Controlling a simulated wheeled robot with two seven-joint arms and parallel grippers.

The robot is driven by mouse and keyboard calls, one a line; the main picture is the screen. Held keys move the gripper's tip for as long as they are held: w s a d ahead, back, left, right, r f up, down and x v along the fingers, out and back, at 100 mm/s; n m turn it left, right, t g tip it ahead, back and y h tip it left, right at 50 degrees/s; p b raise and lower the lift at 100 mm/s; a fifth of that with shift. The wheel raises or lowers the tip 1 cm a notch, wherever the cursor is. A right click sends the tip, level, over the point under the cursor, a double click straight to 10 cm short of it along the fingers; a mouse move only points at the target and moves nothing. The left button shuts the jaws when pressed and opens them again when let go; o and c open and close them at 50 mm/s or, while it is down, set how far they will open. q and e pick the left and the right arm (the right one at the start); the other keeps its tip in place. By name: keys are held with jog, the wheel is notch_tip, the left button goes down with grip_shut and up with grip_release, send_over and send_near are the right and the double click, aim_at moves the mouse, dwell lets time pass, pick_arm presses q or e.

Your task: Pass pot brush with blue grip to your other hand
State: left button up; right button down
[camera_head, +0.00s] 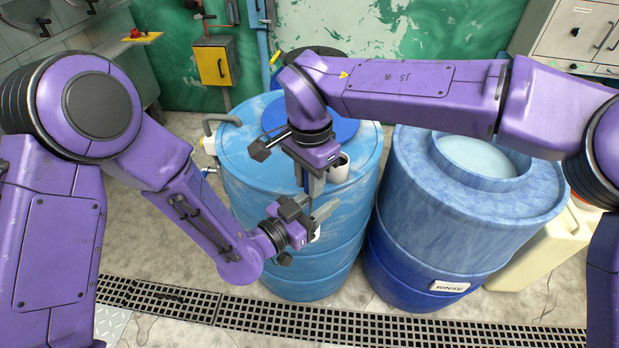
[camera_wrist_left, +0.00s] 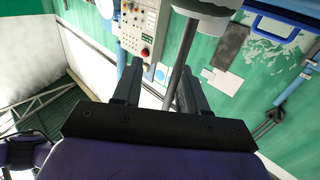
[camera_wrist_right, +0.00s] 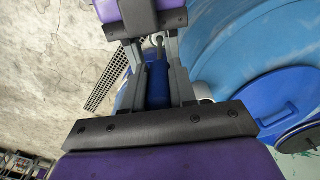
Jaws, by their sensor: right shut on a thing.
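The pot brush's blue grip (camera_wrist_right: 158,86) shows between the two fingers of my right gripper (camera_wrist_right: 160,70), which is shut on it. A thin grey shaft runs on from the grip toward my left gripper. In the left wrist view, a grey rod (camera_wrist_left: 181,62), seemingly this shaft, passes between the spread fingers of my left gripper (camera_wrist_left: 160,92), nearer the right finger. My left gripper is open. In the head view, my right gripper (camera_head: 313,186) points down just above my left gripper (camera_head: 318,220).
A light blue drum (camera_head: 320,262) stands behind and below both grippers. A darker rinse drum (camera_head: 415,240) with an open top stands to its right. A pale yellow canister (camera_head: 540,252) is beyond it. A floor grate (camera_head: 350,327) runs along the front.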

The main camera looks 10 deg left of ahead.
pick_arm(q)
jog(key=v, duration=0.8)
jog(key=s+a+f+n+g+y, duration=0.2)
jog(key=s+a+f+y, duration=0.1)
jog(key=f, duration=0.4)
jog(key=s+a+f+n+g+y, duration=0.1)
jog(key=s+a+f+n+y, duration=0.2)
jog(key=f, duration=0.4)
jog(key=s+a+f+n+g+y, duration=0.1)
jog(key=s+a+f+g+y, duration=0.2)
jog(key=f, duration=0.4)
jog(key=s+a+f+n+g+y, duration=0.4)
jog(key=s+a+f+n+y, duration=0.2)
jog(key=s+a+n, duration=0.3)
jog(key=s+a+f, duration=0.1)
jog(key=s+a, duration=0.1)
jog(key=a, duration=0.2)
